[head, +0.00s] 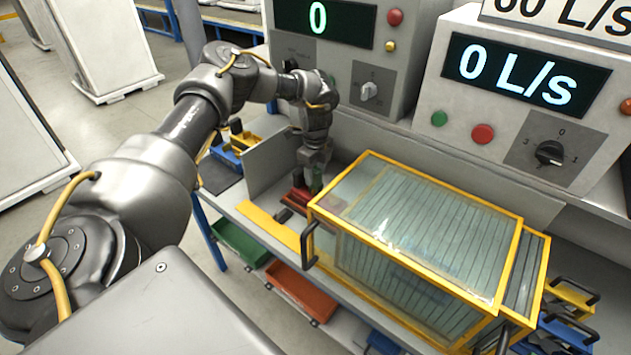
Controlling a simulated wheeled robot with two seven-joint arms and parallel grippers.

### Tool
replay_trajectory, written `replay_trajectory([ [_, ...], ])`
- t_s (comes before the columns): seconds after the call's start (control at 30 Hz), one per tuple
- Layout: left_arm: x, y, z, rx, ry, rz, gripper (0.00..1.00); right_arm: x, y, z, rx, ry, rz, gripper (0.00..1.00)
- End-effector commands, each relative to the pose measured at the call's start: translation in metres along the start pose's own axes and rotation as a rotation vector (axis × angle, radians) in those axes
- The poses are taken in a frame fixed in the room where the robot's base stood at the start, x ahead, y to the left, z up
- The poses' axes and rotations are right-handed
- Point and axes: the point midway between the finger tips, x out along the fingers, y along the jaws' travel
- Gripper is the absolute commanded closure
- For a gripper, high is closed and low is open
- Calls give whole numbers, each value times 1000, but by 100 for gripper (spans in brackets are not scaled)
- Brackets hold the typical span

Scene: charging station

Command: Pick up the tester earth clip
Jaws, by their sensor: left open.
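My left gripper (311,180) points down at the bench, just left of the yellow-framed glass case, and is open. A small red part (297,196) lies just below and left of its fingers. A small green part (317,183) shows at the right side of the fingers. I cannot tell whether either is the tester earth clip, or whether the fingers touch them, because the gripper hides much of this spot. My right gripper is not in view.
The yellow-framed glass case (430,220) stands close to the right of the gripper, with a black handle. A grey upright panel (268,163) stands to its left. Control boxes (530,110) stand behind. Green (240,243) and orange (301,290) bins sit below the bench edge.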

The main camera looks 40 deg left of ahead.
Motion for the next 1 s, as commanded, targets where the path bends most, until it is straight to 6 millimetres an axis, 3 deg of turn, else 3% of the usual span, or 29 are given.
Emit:
replay_trajectory([
  [0.03,0,0,0,0,0,0,55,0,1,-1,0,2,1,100],
  [0.4,-1,0,0,0,0,-1,100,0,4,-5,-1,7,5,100],
  [0.77,-6,-1,0,0,1,-2,100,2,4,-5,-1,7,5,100],
  [1.0,-35,3,-1,0,4,-2,100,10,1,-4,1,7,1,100],
])
